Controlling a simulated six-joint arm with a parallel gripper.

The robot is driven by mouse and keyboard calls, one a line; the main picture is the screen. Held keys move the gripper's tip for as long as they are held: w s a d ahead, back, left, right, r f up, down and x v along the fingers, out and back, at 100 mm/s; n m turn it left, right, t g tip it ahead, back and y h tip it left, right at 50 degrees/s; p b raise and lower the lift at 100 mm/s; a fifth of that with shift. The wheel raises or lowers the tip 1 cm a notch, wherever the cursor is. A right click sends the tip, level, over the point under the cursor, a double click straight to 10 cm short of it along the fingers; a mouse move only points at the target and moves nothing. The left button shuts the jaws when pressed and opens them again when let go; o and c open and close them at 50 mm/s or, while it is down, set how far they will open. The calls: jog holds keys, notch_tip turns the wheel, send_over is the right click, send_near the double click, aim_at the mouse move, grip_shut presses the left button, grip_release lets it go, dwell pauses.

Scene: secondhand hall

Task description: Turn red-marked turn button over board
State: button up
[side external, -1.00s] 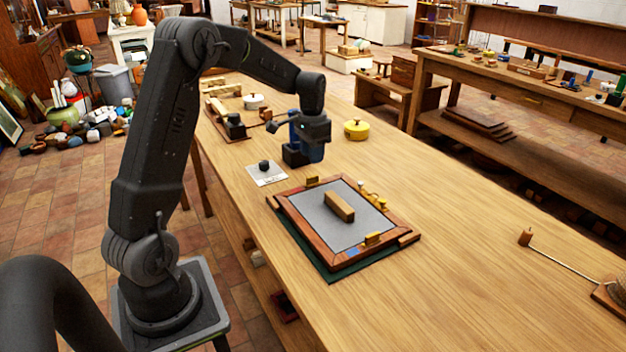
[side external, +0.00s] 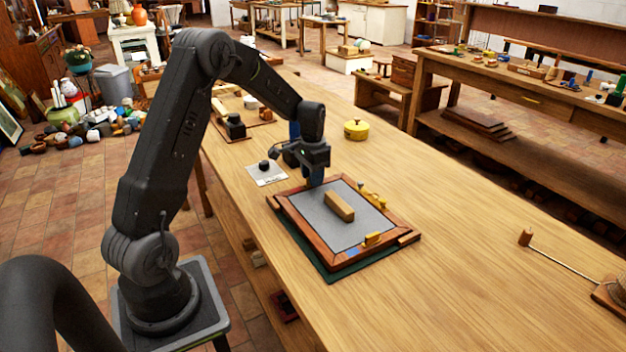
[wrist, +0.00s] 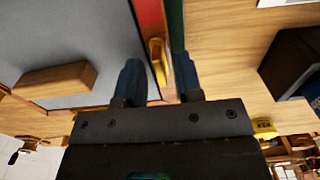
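The framed grey board (side external: 322,226) lies on the table with a wooden block handle (side external: 339,206) on it. In the wrist view, a yellow turn button (wrist: 157,54) sits on the frame edge beside a red patch (wrist: 148,14). Its long side runs along the frame, beside the grey board (wrist: 65,30). My gripper (wrist: 158,80) is open, with one blue finger on each side of this button; contact cannot be told. In the side view, my gripper (side external: 315,182) is low at the frame's far edge and hides that button. Another yellow button (side external: 372,239) is on the near edge.
Yellow pieces (side external: 372,197) stand along the frame's right side. A white card with a black knob (side external: 266,170) lies left of my gripper. A yellow pot (side external: 356,130) stands behind. The table's right part is mostly clear, apart from a rod with a wooden end (side external: 525,238).

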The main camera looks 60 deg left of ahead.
jog(key=c, duration=0.5)
jog(key=n, duration=0.5)
